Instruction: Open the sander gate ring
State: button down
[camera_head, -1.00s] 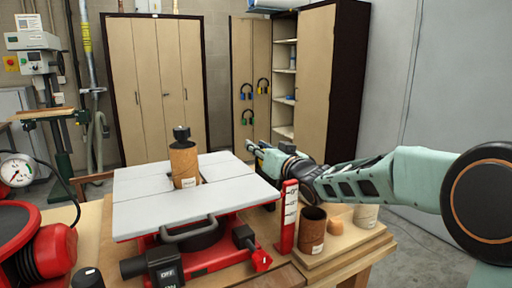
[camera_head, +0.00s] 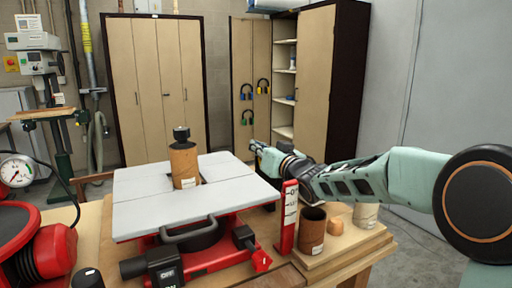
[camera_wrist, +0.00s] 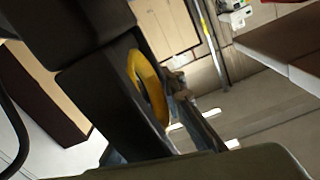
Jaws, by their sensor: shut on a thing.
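The sander (camera_head: 160,200) is a red machine with a grey-white table top and a brown sleeve (camera_head: 183,165) upright in its middle. My gripper (camera_head: 256,150) is behind the table's right edge, small and partly dark in the head view. In the wrist view a yellow ring (camera_wrist: 148,85), which looks like the gate ring, shows edge-on against a large dark part. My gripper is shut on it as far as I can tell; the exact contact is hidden. How far the gate stands open cannot be seen.
A red upright gauge (camera_head: 287,217), an open brown sleeve (camera_head: 312,231) and a wooden board (camera_head: 345,246) stand right of the sander, below my arm. Tall cabinets (camera_head: 155,85) line the back wall. Free floor lies at the right.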

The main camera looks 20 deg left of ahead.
notch_tip(320, 180, up, 7)
jog(key=p, duration=0.5)
jog(key=shift+a, duration=0.1)
jog(key=c, duration=2.1)
grip_release()
jog(key=shift+f, duration=0.1)
jog(key=shift+s, duration=0.1)
jog(key=shift+v, duration=3.75)
